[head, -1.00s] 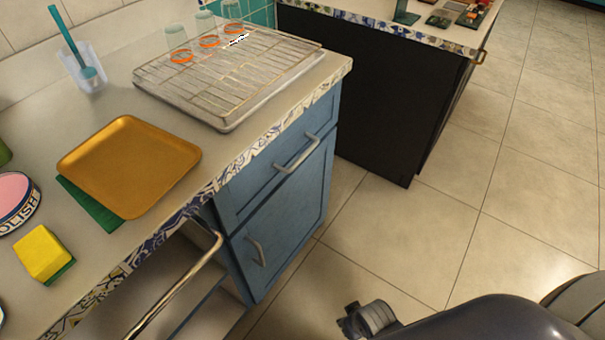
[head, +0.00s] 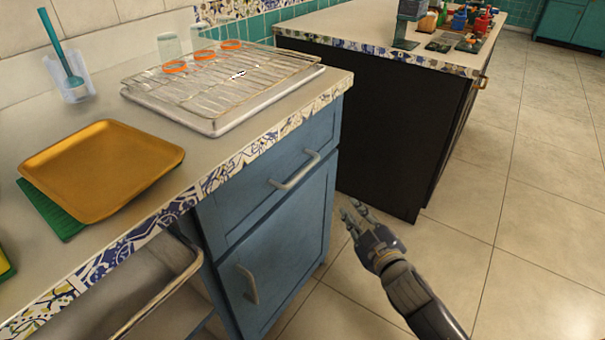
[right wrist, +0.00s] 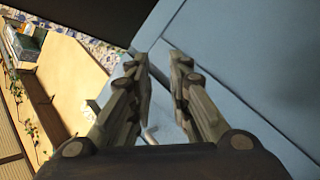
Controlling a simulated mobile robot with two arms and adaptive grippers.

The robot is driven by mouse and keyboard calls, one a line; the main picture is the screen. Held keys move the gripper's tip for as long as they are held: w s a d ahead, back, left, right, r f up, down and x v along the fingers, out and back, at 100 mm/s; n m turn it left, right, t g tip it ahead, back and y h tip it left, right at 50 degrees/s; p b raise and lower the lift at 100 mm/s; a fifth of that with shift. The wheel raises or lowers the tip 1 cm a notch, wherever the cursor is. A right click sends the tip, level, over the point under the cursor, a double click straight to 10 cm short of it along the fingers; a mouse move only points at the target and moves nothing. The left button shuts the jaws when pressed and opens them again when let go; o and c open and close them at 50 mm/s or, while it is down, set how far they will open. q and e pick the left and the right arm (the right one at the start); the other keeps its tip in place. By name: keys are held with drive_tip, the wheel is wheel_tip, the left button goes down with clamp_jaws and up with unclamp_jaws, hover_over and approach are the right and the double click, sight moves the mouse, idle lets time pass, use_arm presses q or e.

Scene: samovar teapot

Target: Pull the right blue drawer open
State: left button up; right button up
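The blue drawer (head: 270,175) is the upper front of the blue cabinet under the counter. It is closed. Its silver bar handle (head: 296,171) runs along the front and is free. My right gripper (head: 352,209) is in front of the cabinet, to the right of the handle and apart from it. Its fingers are spread and empty. In the right wrist view the open fingers (right wrist: 159,56) point at blue cabinet surface (right wrist: 235,55); a small pale piece shows between them, and I cannot tell what it is. My left gripper is not in view.
A blue door (head: 275,265) with its own handle (head: 248,283) is below the drawer. A metal rail (head: 160,295) is at the left. A rack tray (head: 215,125) and an ochre tray (head: 100,170) are on the counter. A dark island (head: 385,120) stands behind; floor at right is clear.

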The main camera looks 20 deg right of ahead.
sight(302, 170)
drive_tip(key=w+a+r+n+t+y, duration=0.1)
drive_tip(key=w+r+n+t+y, duration=0.2)
drive_tip(key=w+r+n+y, duration=0.4)
drive_tip(key=s+a+r+n+g+y, duration=0.1)
drive_tip(key=s+r+n+g+y, duration=0.15)
drive_tip(key=n+g+y, duration=0.4)
drive_tip(key=s+a+r+n+g+y, duration=0.1)
drive_tip(key=s+n+g+y, duration=0.25)
drive_tip(key=n, duration=0.65)
drive_tip(key=shift+y, duration=0.3)
drive_tip(key=x, duration=0.9)
drive_tip(key=shift+w+a+b, duration=0.15)
drive_tip(key=shift+a+b, duration=0.15)
drive_tip(key=shift+a, duration=0.05)
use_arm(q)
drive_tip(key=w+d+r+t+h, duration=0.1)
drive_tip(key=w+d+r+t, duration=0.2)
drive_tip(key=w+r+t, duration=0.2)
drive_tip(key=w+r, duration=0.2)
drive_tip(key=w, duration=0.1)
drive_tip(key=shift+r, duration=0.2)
use_arm(e)
clamp_jaws()
